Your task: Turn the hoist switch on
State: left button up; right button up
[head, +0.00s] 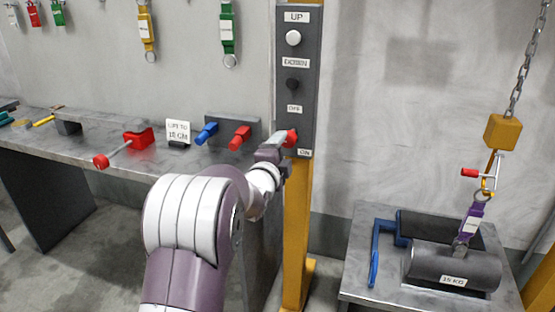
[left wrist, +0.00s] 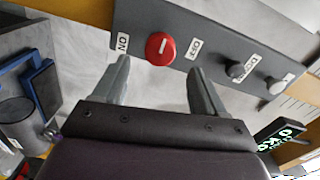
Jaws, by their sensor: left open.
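The hoist switch is a round red knob (head: 291,138) low on the grey control panel (head: 312,75), between an OFF label (head: 294,109) and an ON label (head: 304,153). In the left wrist view the knob (left wrist: 160,46) shows a short pale mark on its face; I cannot tell which label it points to. My left gripper (head: 280,143) is at the knob. In the left wrist view its fingers (left wrist: 157,68) are open, with the knob just past the gap between the tips. I see no clear contact. My right gripper is not in view.
The panel also bears a white UP button (head: 293,38) and a black DOWN button (head: 292,84). A yellow post (head: 297,230) stands below it. A workbench (head: 60,140) lies left; a black barrel (head: 450,268) hangs or rests by a hook and chain over a grey stand (head: 358,290) right.

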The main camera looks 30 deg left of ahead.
pick_arm(q)
jog(key=shift+v, duration=1.9)
